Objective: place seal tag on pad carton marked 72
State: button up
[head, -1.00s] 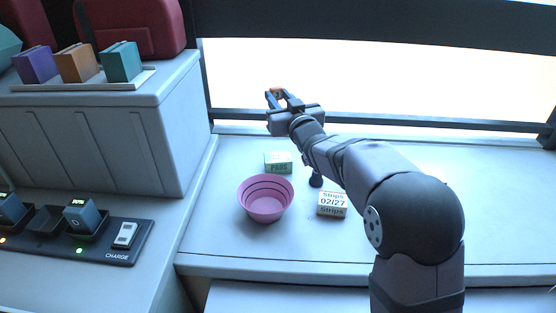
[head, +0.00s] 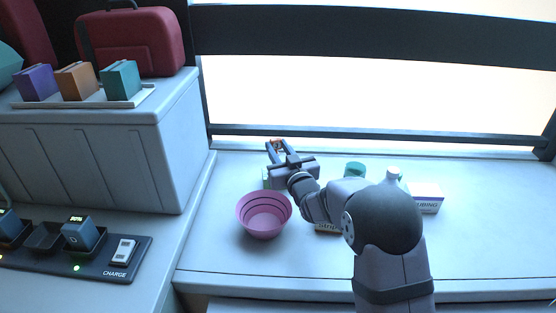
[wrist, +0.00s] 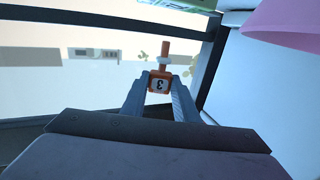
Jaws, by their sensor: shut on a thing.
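My gripper (head: 275,148) is shut on a small orange seal tag (wrist: 160,82) with a dark mark like a 3 on a white face. The tag's orange stem points away from the jaws in the wrist view, and a little of its orange shows between the fingertips in the head view. The gripper is over the back of the counter, near the window sill. A thin green-white strip of the pad carton (head: 266,179) shows beside the gripper, which hides most of the carton. No 72 is readable.
A pink bowl (head: 264,216) stands in front of the gripper. The strips carton (head: 327,228) is mostly behind my arm. A teal-lidded jar (head: 355,169), a white-capped bottle (head: 393,173) and a tubing box (head: 426,198) stand to the right. A grey cabinet (head: 180,150) borders the left.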

jog(key=shift+f, duration=2)
jog(key=shift+f, duration=0.1)
jog(key=shift+f, duration=0.15)
jog(key=o, duration=1)
jog(key=shift+r+p, duration=0.3)
jog(key=shift+r, duration=0.05)
jog(key=shift+s+d+f, duration=0.15)
jog(key=shift+s, duration=0.15)
jog(key=b+v, duration=0.2)
jog(key=v, duration=0.9)
jog(key=shift+s, duration=0.2)
